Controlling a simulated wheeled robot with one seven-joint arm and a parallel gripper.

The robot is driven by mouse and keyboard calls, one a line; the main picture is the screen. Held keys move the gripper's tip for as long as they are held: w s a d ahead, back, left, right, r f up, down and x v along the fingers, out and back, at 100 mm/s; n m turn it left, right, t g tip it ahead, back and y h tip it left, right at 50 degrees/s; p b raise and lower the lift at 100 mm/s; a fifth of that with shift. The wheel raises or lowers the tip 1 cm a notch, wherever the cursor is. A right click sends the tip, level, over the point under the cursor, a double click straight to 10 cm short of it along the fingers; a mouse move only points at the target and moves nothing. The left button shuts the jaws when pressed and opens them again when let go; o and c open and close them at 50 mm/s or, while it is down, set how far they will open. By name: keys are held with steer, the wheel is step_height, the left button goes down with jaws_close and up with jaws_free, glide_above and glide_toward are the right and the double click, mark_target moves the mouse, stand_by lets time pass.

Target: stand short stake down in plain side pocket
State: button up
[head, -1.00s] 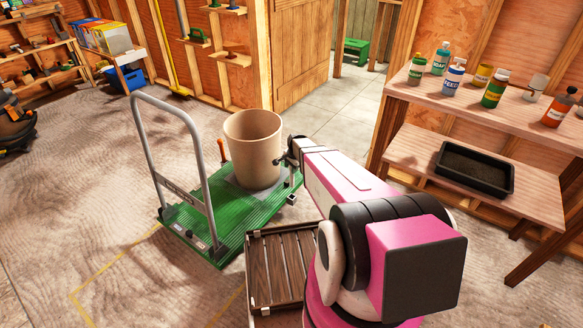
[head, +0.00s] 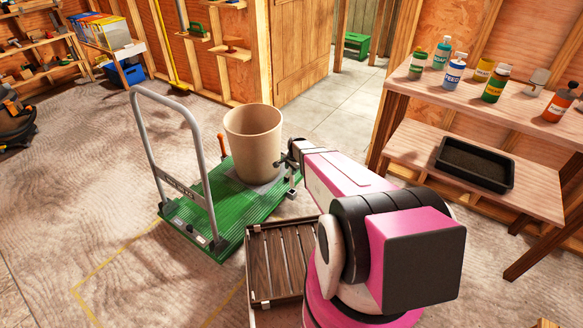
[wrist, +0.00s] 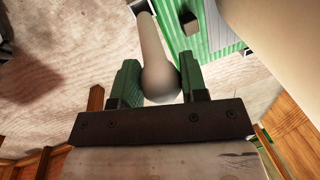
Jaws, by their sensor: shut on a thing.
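My gripper (wrist: 157,88) is shut on the short stake (wrist: 153,45), a pale rod with a rounded, thicker end between the green fingers in the wrist view. In the head view my gripper (head: 287,160) is at the right side of the beige bucket, above the near right edge of the green cart (head: 222,212). A small dark bracket (wrist: 189,23) sits on the cart's edge beside the stake in the wrist view. I cannot tell which pocket is the plain one.
The large beige bucket (head: 252,150) stands on the cart, close to my gripper. The cart has a tall grey handle (head: 203,170) on the left. A slatted wooden tray (head: 275,262) is in front. A bench with bottles (head: 540,112) stands right.

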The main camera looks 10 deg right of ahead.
mark_target(292, 179)
steer(key=shift+f, duration=3.8)
steer(key=o, duration=1.3)
steer(key=shift+c, duration=0.2)
